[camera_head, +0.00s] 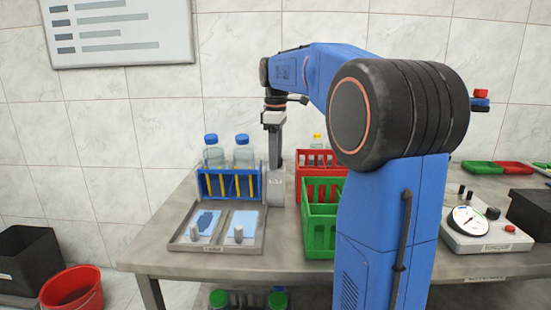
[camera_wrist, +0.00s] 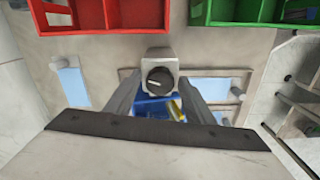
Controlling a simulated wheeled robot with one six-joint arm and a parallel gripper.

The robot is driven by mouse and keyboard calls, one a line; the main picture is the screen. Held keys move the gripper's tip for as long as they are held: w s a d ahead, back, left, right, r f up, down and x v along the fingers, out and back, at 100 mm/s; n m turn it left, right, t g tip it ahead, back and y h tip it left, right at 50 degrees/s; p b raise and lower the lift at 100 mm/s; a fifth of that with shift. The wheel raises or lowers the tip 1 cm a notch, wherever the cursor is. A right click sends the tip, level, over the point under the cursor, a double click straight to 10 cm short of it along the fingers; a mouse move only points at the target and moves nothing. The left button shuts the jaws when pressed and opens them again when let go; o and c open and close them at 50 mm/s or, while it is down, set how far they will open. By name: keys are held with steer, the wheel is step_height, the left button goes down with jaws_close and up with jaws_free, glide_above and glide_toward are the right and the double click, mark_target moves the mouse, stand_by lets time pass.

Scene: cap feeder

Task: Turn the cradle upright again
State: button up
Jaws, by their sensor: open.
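No part is clearly marked as the cradle. The likeliest is the blue rack (camera_head: 230,184) at the back left of the table, with yellow upright pieces and two blue-capped bottles (camera_head: 242,152). Part of it shows below the knob in the wrist view (camera_wrist: 150,108). A grey housing (camera_head: 276,190) stands just right of the rack. In the wrist view it carries a dark round knob (camera_wrist: 158,81) with a pale line mark. My gripper (camera_head: 275,163) points down above the housing. Its open fingers (camera_wrist: 160,90) lie on either side of the knob; I cannot tell whether they touch it.
A metal tray (camera_head: 216,249) with two blue pads lies in front of the rack. A red crate (camera_head: 312,158) and a green crate (camera_head: 320,213) stand to the right. A dial instrument (camera_head: 490,240) stands farther right. Bare table shows between the tray and green crate.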

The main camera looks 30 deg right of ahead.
steer(key=c, duration=0.9)
steer(key=n, duration=0.3)
steer(key=shift+c, duration=0.2)
steer(key=o, duration=1.2)
steer(key=shift+r, duration=3.5)
